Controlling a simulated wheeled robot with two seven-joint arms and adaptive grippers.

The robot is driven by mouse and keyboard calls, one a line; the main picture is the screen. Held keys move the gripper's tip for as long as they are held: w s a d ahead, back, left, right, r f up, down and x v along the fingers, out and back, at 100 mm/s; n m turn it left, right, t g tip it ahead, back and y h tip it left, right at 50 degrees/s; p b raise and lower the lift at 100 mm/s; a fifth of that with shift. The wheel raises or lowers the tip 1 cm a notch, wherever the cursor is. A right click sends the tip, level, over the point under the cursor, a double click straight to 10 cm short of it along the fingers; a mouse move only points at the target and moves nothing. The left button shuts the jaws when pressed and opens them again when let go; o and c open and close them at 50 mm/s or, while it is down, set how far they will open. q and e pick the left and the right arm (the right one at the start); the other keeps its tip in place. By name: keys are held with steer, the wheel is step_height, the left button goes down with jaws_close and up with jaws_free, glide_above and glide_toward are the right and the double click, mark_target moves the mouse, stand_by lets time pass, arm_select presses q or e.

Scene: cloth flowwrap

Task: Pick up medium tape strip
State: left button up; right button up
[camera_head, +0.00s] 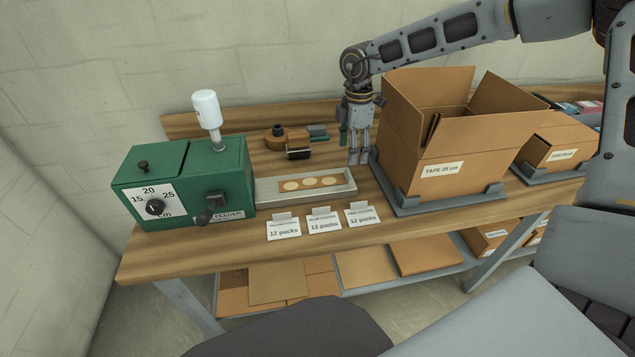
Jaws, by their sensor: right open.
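A brown tape strip (310,183) with three pale ovals lies flat in the grey feeder tray (268,199). The tray extends right from the green tape feeder (183,178), whose dial is marked 15, 20 and 25 cm. Whether this strip is the medium one I cannot read from it. My right gripper (358,160) points down just beyond the tray's right end, left of the open box. It is open and empty, apart from the strip. My left gripper is out of view.
An open carton (438,185) labelled "TAPE 25 cm" stands close right of my gripper, flaps raised. A tape dispenser (287,141) sits behind the tray. Several "12 packs" cards (324,221) stand in front of it. A white bottle (207,110) tops the feeder. Another box (558,148) stands farther right.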

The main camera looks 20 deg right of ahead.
mark_target(348, 172)
step_height(348, 172, down, 2)
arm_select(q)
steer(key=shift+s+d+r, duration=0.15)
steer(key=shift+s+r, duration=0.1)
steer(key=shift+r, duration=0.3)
arm_select(e)
steer(key=shift+f, duration=0.3)
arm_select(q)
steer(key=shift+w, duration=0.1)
arm_select(e)
steer(key=shift+f, duration=0.15)
steer(key=shift+a+f, duration=0.15)
steer(key=shift+f, duration=0.35)
steer(key=shift+a+f+b, duration=0.15)
steer(key=shift+f+b, duration=0.15)
steer(key=shift+f, duration=1.65)
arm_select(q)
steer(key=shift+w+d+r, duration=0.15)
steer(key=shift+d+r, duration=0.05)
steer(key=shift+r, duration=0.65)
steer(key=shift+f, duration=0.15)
